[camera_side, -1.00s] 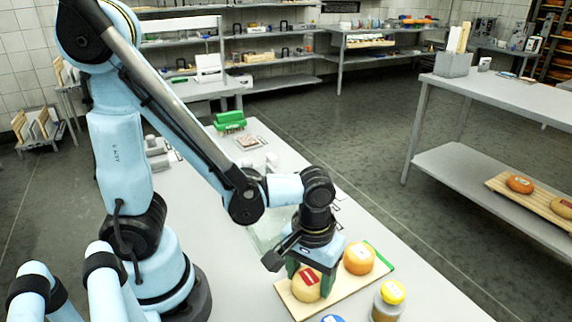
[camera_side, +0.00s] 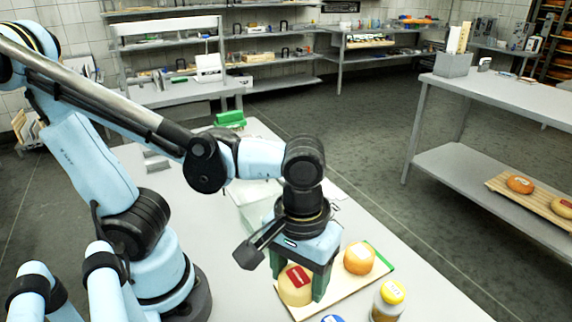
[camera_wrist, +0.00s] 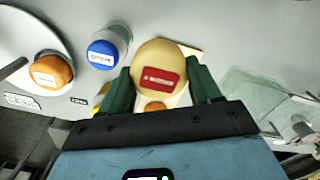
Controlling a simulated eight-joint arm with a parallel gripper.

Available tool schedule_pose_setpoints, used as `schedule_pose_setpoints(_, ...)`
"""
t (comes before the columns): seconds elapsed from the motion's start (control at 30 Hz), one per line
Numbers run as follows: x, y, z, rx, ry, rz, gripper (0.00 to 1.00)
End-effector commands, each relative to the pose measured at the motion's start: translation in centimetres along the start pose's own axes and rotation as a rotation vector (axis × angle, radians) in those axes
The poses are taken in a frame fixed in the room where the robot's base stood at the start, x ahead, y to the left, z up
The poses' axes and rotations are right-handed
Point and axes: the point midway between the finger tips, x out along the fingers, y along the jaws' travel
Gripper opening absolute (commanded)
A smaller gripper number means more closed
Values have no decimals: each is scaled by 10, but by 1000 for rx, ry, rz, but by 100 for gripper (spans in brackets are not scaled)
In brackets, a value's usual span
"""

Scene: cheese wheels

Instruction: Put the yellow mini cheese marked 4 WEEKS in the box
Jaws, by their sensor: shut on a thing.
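A pale yellow mini cheese with a red label (camera_side: 295,287) is between the fingers of my gripper (camera_side: 298,277), over the front of a wooden board. I cannot tell whether it touches the board. In the wrist view the same cheese (camera_wrist: 158,65) sits between the two green fingers (camera_wrist: 160,88), and my gripper is shut on it. The label's white print is too small to read. A clear, see-through container (camera_side: 258,200), which may be the box, stands behind the gripper, partly hidden by my arm. Clear panels (camera_wrist: 255,95) also show at right in the wrist view.
An orange cheese (camera_side: 359,258) lies on the board (camera_side: 345,288), right of the gripper. A yellow-lidded jar (camera_side: 389,298) stands right of the board, and a blue lid (camera_side: 332,319) shows at the front edge. A green item (camera_side: 230,118) is at the table's far end.

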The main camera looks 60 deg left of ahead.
Motion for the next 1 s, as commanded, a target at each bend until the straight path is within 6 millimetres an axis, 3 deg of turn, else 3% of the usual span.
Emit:
schedule_pose_setpoints(0.2, -21, 7, 34, 6, 0, 0, 29)
schedule_pose_setpoints(0.5, -32, 10, 48, -41, 0, 0, 29)
schedule_pose_setpoints(0.67, -33, 5, 27, -252, 1, 0, 29)
schedule_pose_setpoints(1.0, -33, -32, -48, -1019, 2, 0, 29)
